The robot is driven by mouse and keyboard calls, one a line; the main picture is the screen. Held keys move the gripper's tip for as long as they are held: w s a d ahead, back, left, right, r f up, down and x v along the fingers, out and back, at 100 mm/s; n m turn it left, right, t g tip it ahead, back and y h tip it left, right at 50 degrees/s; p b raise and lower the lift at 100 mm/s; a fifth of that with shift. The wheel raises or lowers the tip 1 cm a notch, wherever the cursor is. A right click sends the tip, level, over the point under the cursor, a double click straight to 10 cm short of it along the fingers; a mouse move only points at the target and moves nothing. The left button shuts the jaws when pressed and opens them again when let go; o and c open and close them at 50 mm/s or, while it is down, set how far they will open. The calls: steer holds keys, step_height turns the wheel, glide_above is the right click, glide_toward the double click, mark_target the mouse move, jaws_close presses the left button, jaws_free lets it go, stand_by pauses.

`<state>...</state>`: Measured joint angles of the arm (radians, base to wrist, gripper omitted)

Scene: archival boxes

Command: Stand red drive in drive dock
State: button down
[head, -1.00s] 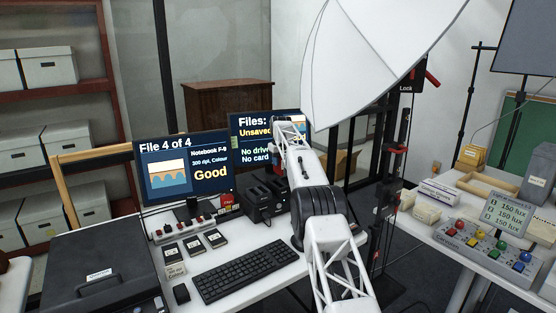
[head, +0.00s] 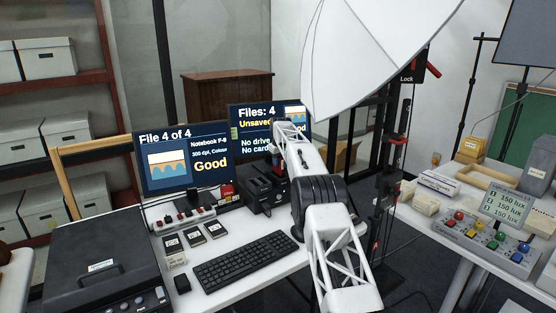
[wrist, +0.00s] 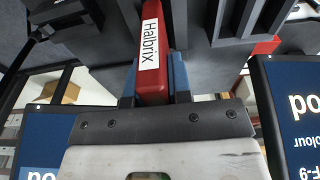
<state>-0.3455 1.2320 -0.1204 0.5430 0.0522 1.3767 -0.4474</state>
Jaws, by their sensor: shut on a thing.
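The red drive, labelled "Halbrix" (wrist: 151,50), is between the blue fingers of my gripper (wrist: 153,75) in the wrist view. My gripper is shut on it. The drive's far end runs out of the top of that view, against the dark grey drive dock (wrist: 205,62). I cannot tell whether it sits in a slot. In the head view the black drive dock (head: 262,191) stands on the desk in front of the right monitor. My arm hides most of the gripper and the drive there.
Two monitors (head: 183,160) stand behind the dock. A keyboard (head: 245,262), a mouse (head: 182,284), several dark labelled items (head: 193,237) and a switch strip (head: 185,222) lie on the desk. A white umbrella (head: 375,50) hangs above my arm.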

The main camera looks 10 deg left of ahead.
steer(key=shift+f, duration=0.7)
steer(key=shift+f, duration=1)
stand_by(0.7)
steer(key=c, duration=1)
jaws_free()
steer(key=shift+o, duration=0.2)
steer(key=shift+s+d+r, duration=0.1)
steer(key=shift+r, duration=1.2)
steer(key=shift+s+d+r, duration=0.15)
steer(key=shift+r, duration=1.1)
steer(key=shift+s+d+r, duration=0.1)
steer(key=shift+r, duration=1.2)
steer(key=shift+s+a, duration=0.1)
steer(key=shift+a, duration=0.05)
